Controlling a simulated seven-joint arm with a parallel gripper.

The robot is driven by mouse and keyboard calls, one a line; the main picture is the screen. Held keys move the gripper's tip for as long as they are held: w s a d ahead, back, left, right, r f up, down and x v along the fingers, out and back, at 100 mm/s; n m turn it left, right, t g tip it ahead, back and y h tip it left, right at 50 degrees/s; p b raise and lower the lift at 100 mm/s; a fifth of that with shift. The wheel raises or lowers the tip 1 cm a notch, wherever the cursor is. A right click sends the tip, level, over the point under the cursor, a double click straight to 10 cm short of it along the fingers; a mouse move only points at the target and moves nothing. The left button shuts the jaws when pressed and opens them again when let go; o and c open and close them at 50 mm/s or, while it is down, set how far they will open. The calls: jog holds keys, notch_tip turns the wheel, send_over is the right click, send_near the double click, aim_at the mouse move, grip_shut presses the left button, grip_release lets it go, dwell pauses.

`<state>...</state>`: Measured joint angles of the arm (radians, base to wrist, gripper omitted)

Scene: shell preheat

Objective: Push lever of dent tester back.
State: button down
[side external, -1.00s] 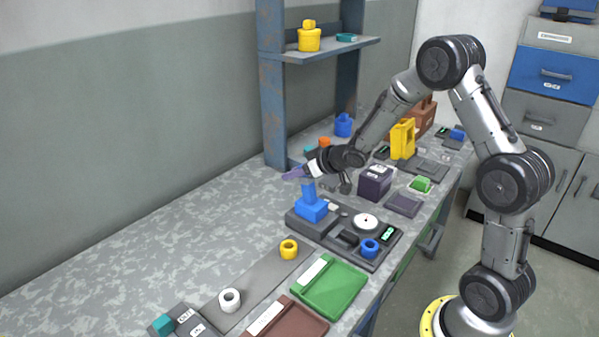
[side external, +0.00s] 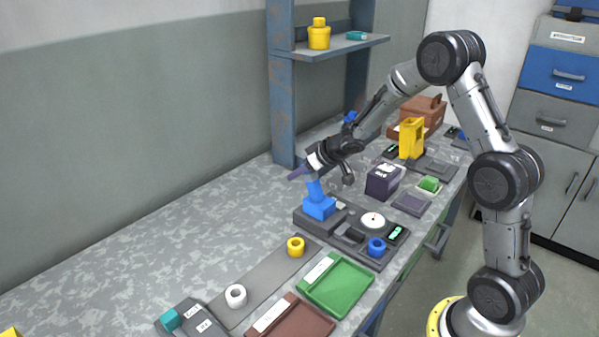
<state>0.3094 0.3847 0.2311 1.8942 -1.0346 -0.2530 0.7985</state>
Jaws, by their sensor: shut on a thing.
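The dent tester (side external: 374,247) is a dark grey base on the bench, with a white round dial (side external: 372,220), a small green display and a blue ring on it. Its blue lever (side external: 315,188) rises from a blue block (side external: 319,208) at the left end of the base and leans slightly left. My gripper (side external: 298,174) is at the lever's top, coming from the upper right, with its dark purplish tip pointing left. It is shut on the lever's upper end. The exact contact is small and partly hidden by the fingers.
A yellow ring (side external: 296,247), a white ring (side external: 235,295), a green tray (side external: 337,285) and a brown tray (side external: 297,322) lie in front. A dark purple box (side external: 382,182) and a yellow frame (side external: 411,139) stand behind. A blue shelf post (side external: 281,95) rises at the back.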

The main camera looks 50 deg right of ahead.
jog(key=shift+w, duration=0.1)
jog(key=c, duration=0.6)
grip_release()
jog(key=shift+o, duration=0.2)
jog(key=v, duration=1.4)
jog(key=shift+f, duration=0.1)
